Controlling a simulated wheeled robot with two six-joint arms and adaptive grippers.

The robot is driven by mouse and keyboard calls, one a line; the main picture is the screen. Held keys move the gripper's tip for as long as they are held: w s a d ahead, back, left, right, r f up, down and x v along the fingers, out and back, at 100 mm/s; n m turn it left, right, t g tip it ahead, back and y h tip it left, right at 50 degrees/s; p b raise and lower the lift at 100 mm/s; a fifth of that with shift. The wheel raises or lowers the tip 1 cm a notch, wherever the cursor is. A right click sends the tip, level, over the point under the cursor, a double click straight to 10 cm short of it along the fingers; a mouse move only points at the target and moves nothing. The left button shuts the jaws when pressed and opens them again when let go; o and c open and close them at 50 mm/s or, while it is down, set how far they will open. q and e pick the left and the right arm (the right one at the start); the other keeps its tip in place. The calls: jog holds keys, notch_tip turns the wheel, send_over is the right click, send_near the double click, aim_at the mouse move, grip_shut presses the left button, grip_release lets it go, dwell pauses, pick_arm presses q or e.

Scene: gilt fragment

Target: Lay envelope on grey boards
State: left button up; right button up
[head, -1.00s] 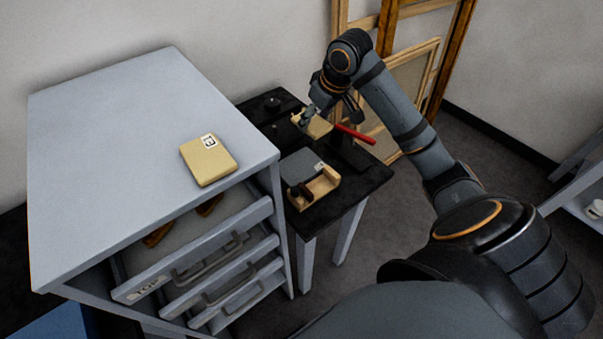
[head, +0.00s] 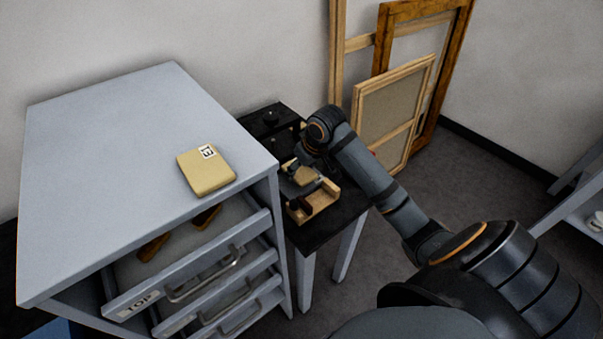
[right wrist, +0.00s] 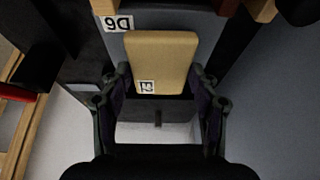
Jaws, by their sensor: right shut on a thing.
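A tan envelope (right wrist: 162,62) with a small white label is held between the fingers of my right gripper (right wrist: 160,90). In the head view my right gripper (head: 292,166) and the envelope (head: 304,177) are over the wooden holder (head: 322,206) on the black table. The grey boards (right wrist: 185,20) show beyond the envelope in the right wrist view, near a white D6 label. The envelope overlaps them in the head view; I cannot tell whether it touches them. A second tan envelope (head: 205,173) lies on the grey cabinet top. My left gripper is not in view.
The grey cabinet (head: 110,150) stands left of the black table (head: 335,222), with its top drawer (head: 190,268) pulled out and brown objects inside. Wooden frames (head: 395,115) lean on the wall behind. The cabinet top is mostly clear.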

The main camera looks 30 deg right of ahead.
jog(key=shift+f, duration=1.15)
jog(key=o, duration=0.9)
jog(key=shift+f, duration=0.1)
jog(key=shift+o, duration=0.2)
jog(key=v, duration=1.2)
jog(key=shift+p, duration=0.35)
